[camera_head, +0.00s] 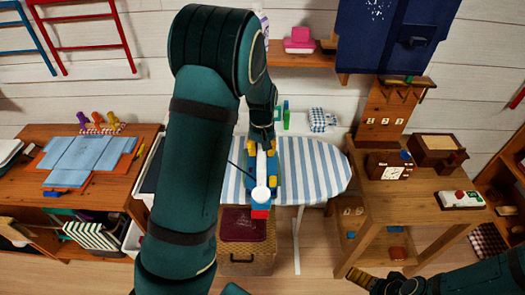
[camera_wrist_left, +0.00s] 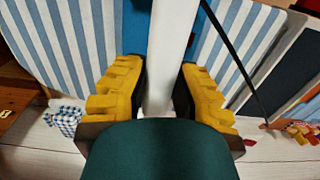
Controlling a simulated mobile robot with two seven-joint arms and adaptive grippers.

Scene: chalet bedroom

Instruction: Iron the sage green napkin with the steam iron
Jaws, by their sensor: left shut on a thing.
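My left gripper (camera_head: 261,149) is shut on the white handle of the steam iron (camera_head: 262,192), a blue iron with a white round part and a red end. In the left wrist view, the white handle (camera_wrist_left: 166,60) runs between the yellow fingers (camera_wrist_left: 158,95). The iron is over the blue-and-white striped ironing board (camera_head: 313,168); I cannot tell whether it touches. I cannot make out the sage green napkin in either view; my left arm and the iron cover part of the board. My right gripper (camera_head: 361,279) is low at the right, away from the board, its opening unclear.
A wicker basket (camera_head: 247,262) stands under the board. A green bottle (camera_head: 286,116) and a checked cloth (camera_head: 321,120) are behind it. A wooden table (camera_head: 420,205) with a clock (camera_head: 389,166) is at the right. A desk (camera_head: 105,185) with blue sheets is at the left.

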